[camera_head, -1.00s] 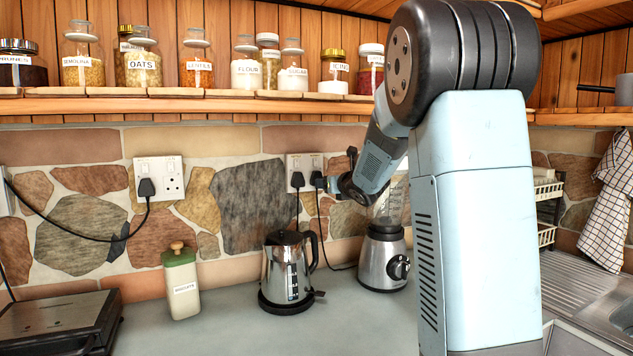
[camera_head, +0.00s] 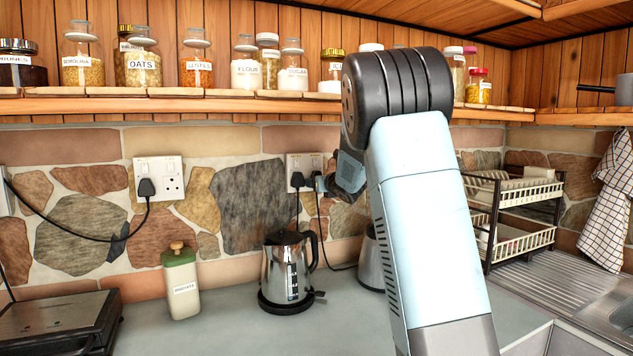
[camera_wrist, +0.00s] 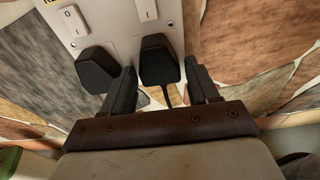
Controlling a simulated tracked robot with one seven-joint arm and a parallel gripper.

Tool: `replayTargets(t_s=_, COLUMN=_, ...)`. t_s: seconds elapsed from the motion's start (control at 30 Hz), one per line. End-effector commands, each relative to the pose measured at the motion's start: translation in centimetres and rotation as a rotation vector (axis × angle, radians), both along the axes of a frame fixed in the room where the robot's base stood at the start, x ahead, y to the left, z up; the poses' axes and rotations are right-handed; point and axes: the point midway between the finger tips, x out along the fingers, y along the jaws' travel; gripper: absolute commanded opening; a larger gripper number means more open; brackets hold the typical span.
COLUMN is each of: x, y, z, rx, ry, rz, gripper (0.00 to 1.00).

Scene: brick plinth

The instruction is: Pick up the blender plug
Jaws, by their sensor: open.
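The blender plug (camera_wrist: 158,60) is black and sits in the right outlet of a white double socket (camera_head: 292,160). Its cord (camera_head: 320,215) hangs down and runs along the counter to the blender (camera_head: 369,265), which is mostly hidden behind my arm. My gripper (camera_wrist: 163,72) is open, with one finger on each side of the blender plug in the wrist view. Whether the fingers touch it cannot be told. In the head view my gripper (camera_head: 322,184) is at the socket and partly covers this plug.
A second black plug (camera_wrist: 97,68) sits close by, left of my left finger. The steel kettle (camera_head: 284,270) stands below the socket, with a biscuit jar (camera_head: 181,285) to its left. A shelf (camera_head: 200,104) of jars runs above. A dish rack (camera_head: 520,195) stands right.

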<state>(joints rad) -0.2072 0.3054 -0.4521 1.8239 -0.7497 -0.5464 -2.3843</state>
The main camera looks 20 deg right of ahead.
Motion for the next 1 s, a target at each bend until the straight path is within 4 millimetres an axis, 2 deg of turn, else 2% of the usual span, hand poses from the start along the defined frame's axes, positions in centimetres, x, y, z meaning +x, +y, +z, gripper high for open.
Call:
replayTargets(t_s=0.2, x=0.0, y=-0.01, z=-0.01, rx=0.0, ry=0.0, rz=0.0, gripper=0.58)
replayTargets(t_s=0.8, x=-0.02, y=0.0, z=-0.02, rx=0.0, ry=0.001, rz=0.0, gripper=0.0)
replayTargets(t_s=1.0, x=-0.03, y=0.0, z=-0.01, rx=0.0, ry=0.0, rz=0.0, gripper=0.0)
